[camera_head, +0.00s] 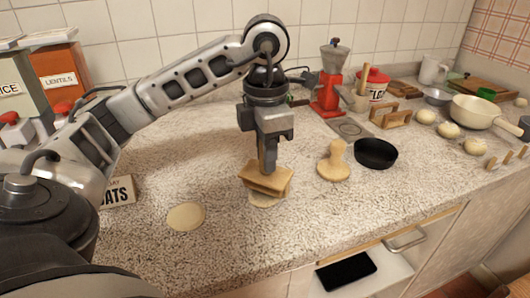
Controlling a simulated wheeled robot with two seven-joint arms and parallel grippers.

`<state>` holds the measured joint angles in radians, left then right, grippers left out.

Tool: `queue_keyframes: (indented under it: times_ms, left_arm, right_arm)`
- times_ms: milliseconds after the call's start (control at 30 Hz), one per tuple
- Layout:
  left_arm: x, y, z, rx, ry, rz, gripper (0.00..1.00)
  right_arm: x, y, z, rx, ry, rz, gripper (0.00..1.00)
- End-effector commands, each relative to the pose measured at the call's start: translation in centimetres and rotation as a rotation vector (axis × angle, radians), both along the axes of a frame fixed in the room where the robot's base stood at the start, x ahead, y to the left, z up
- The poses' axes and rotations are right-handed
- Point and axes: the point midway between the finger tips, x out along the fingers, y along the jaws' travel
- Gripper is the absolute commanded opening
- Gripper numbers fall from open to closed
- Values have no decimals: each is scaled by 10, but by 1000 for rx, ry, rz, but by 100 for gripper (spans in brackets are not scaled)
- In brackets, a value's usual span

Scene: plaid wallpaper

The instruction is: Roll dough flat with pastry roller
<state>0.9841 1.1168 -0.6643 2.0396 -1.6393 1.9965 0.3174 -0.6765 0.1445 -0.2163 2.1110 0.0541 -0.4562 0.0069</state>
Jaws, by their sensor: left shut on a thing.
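My left gripper (268,163) comes down from above and is shut on a pale wooden tool (266,178), which looks like two tilted flat wooden pieces, likely the pastry roller. A flattened piece of dough (265,203) shows partly under the tool; whether they touch is unclear. A second flat round of dough (186,216) lies on the counter to the left. Round pale dough balls (449,130) sit at the right. A wooden press with a knob (334,162) stands right of the gripper. My right gripper is not in view.
A black round pan (376,153) is right of the press. A red grinder (330,85), a red-lidded canister (374,84), a wooden rack (391,115) and a cream pan (482,114) stand behind. An oats box (117,192) is at left. The front counter (225,250) is clear.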

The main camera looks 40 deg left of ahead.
Motion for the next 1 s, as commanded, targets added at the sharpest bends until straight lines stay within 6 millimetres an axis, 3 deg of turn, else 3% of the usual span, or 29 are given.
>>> queue_keyframes:
  times_ms: [600, 1000]
  left_arm:
    - [-16, -5, 0, 0, 3, -1, 0]
    - [-4, -2, -1, 0, 1, 0, 0]
  right_arm:
    - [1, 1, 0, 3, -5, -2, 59]
    - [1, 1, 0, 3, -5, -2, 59]
